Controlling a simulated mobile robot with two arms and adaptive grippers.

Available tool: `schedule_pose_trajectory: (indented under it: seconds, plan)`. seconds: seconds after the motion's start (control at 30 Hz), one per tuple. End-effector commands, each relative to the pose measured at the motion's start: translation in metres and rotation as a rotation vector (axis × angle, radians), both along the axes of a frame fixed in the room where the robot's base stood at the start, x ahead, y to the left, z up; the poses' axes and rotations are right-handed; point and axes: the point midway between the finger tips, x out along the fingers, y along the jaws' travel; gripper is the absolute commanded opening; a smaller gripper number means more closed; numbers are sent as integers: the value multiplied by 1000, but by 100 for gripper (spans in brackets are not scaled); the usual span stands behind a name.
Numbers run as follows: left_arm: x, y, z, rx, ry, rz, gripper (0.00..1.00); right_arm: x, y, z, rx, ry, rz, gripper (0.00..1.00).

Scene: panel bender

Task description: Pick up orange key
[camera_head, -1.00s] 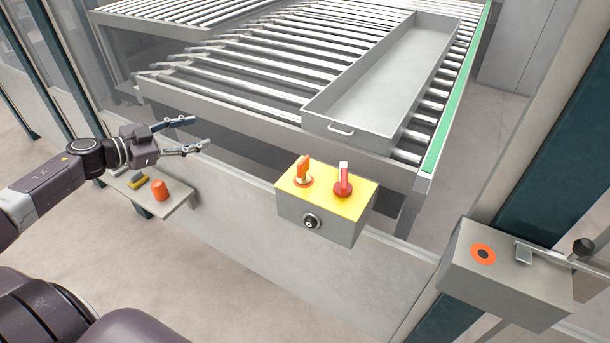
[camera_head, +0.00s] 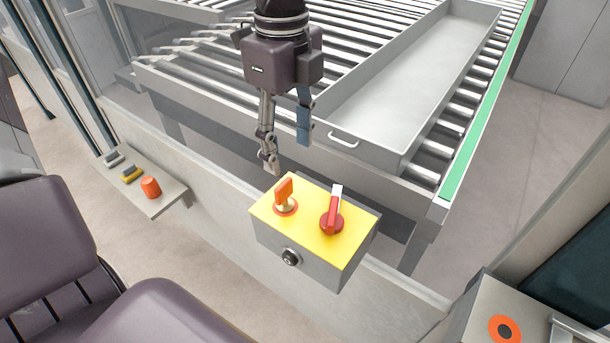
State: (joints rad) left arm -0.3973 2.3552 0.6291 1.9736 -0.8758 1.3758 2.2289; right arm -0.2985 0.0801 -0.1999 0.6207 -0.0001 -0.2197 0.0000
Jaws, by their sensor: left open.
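The orange key (camera_head: 284,190) stands upright in an orange-ringed switch at the left of the yellow top of a grey control box (camera_head: 300,246). My left gripper (camera_head: 288,154) points down, open and empty. Its fingertips appear just above the key in the picture, apart from it. How far they are from it in depth I cannot tell. My right gripper is not in view.
A red rotary switch (camera_head: 332,212) with a white handle end stands right of the key. A small shelf (camera_head: 160,202) at left holds an orange cylinder (camera_head: 151,187) and small blocks. A roller conveyor with a grey tray (camera_head: 410,80) lies behind. Another box (camera_head: 490,320) with an orange-ringed button is at bottom right.

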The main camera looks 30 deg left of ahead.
Motion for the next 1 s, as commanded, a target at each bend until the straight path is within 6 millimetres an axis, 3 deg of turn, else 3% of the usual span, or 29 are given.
schedule_pose_trajectory:
  seconds: [0.7, 1.0]
  plan:
    - [-9, -4, -73, 3, 4, 2, 51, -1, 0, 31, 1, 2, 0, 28]
    - [-8, -3, -76, 4, 0, 2, 50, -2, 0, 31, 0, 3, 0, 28]
